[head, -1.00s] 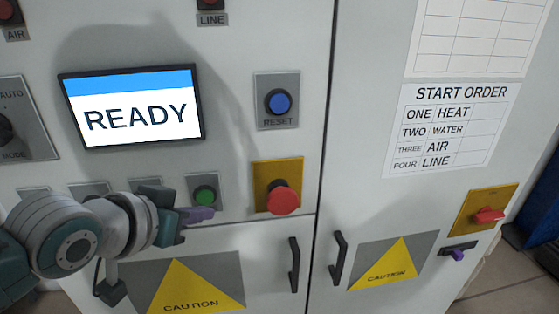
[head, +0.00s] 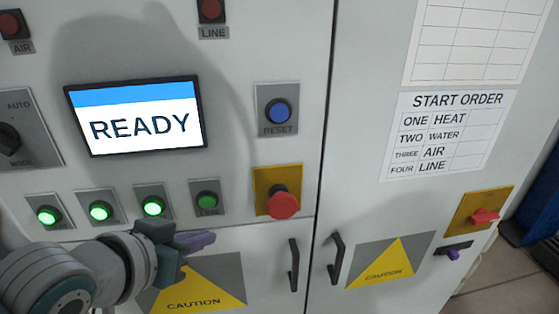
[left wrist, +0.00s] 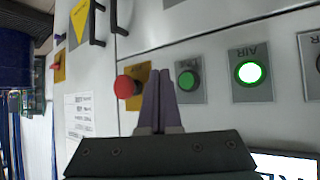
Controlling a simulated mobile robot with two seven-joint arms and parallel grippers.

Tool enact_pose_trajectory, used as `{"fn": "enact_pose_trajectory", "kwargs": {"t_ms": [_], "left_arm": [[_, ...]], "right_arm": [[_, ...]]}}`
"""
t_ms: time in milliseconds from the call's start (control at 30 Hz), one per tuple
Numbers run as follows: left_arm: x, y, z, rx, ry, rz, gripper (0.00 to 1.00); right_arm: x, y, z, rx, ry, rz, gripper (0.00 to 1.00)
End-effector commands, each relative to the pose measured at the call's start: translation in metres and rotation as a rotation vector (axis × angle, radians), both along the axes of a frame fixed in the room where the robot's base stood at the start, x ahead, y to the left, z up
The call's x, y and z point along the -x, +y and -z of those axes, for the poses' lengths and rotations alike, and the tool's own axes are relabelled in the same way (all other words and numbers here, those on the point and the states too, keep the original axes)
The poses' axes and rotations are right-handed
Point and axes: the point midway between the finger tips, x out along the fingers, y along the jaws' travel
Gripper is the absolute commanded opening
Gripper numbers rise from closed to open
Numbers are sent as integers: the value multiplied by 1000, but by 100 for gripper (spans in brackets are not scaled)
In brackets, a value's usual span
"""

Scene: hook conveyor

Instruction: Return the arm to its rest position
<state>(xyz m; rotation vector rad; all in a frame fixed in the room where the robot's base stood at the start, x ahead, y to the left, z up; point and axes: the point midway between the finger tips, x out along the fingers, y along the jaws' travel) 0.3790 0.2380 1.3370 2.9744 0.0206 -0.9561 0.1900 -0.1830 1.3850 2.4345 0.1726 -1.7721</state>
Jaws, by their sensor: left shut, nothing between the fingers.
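My left gripper (head: 197,242) is shut and empty, in front of the grey control cabinet (head: 230,120), just below the row of green buttons. Its purple fingers also show in the left wrist view (left wrist: 158,98), pressed together and pointing at the panel between the red stop button (left wrist: 126,87) and an unlit green button (left wrist: 188,81). In the head view three green buttons glow: the left one (head: 47,215), the middle one (head: 100,211) and the right one (head: 153,206). The fourth green button (head: 207,201) is dark. The screen (head: 140,125) reads READY. My right gripper is not in view.
A red stop button (head: 283,204) on a yellow plate stands out from the panel. A blue reset button (head: 278,110), two black door handles (head: 294,265) and a red rotary switch (head: 485,216) also protrude. A start order sheet (head: 445,130) hangs on the right door.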

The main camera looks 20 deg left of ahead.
Motion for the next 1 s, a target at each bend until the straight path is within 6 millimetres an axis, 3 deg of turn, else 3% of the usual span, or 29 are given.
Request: {"fn": "enact_pose_trajectory", "kwargs": {"t_ms": [267, 367, 467, 600, 800, 1000], "left_arm": [[1, -1, -1, -1, 6, 2, 0], [14, -9, -7, -8, 57, 19, 0], [44, -25, -18, -27, 173, 53, 0], [103, -44, -43, -60, 373, 108, 0], [171, -54, -77, -86, 580, 159, 0], [190, -55, -85, -92, 637, 172, 0]], "right_arm": [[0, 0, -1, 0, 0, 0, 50], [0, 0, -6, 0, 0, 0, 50], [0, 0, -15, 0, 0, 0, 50], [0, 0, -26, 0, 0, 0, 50], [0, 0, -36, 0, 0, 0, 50], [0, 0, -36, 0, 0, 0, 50]]}}
